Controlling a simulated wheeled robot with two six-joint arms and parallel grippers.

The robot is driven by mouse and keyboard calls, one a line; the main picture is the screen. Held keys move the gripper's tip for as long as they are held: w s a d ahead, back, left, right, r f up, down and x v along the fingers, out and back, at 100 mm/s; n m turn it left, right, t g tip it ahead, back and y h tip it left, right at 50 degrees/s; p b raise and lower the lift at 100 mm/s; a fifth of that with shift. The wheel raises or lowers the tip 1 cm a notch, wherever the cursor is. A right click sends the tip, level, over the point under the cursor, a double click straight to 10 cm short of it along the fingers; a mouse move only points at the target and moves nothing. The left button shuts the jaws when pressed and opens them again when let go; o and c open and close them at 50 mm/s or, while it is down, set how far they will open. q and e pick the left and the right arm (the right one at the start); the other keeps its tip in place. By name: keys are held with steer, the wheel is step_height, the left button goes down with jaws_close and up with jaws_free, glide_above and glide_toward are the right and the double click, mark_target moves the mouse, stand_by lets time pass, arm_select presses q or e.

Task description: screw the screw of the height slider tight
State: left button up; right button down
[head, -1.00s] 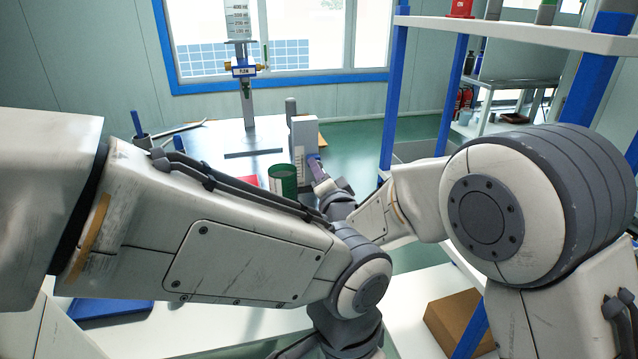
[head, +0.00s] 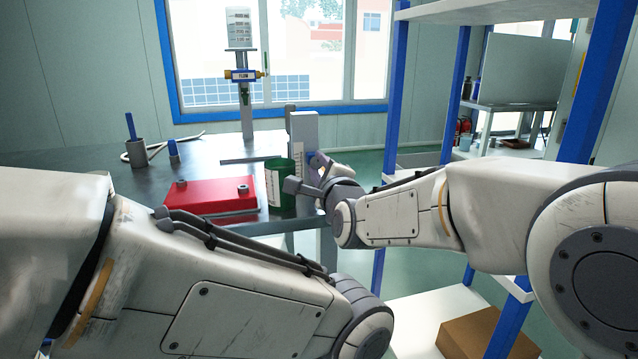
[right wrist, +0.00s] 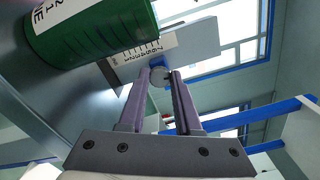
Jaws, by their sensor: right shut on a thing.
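The height gauge (head: 304,132) is a pale upright block at the table's right edge, with a printed scale on one face. In the right wrist view its scale (right wrist: 150,50) and the small blue slider (right wrist: 157,63) show. My right gripper (head: 317,162) is at the gauge's right side. In the right wrist view its two purple fingers (right wrist: 161,80) are closed on a small grey round screw (right wrist: 160,75) at the blue slider. The fingers partly hide the screw, so I cannot tell how tight it sits. My left arm crosses the lower left; its gripper is out of view.
A green can (head: 280,184) stands just left of the gauge, close to my right gripper. A red box (head: 209,196) lies further left on the dark table (head: 190,160). A stand with a blue valve (head: 243,75) is behind. A blue-posted shelf (head: 391,100) is at right.

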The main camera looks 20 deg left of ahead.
steer(key=m+b, duration=0.6)
steer(key=b, duration=0.1)
steer(key=m+b, duration=0.3)
steer(key=b, duration=0.1)
steer(key=shift+w+d+f, duration=0.1)
steer(key=shift+f, duration=0.15)
steer(key=m+b, duration=0.2)
steer(key=shift+r+m, duration=0.1)
steer(key=shift+m, duration=0.3)
steer(key=shift+r+m+b, duration=0.15)
steer(key=shift+m+b, duration=0.7)
steer(key=shift+m, duration=0.85)
steer(key=c, duration=0.6)
jaws_free()
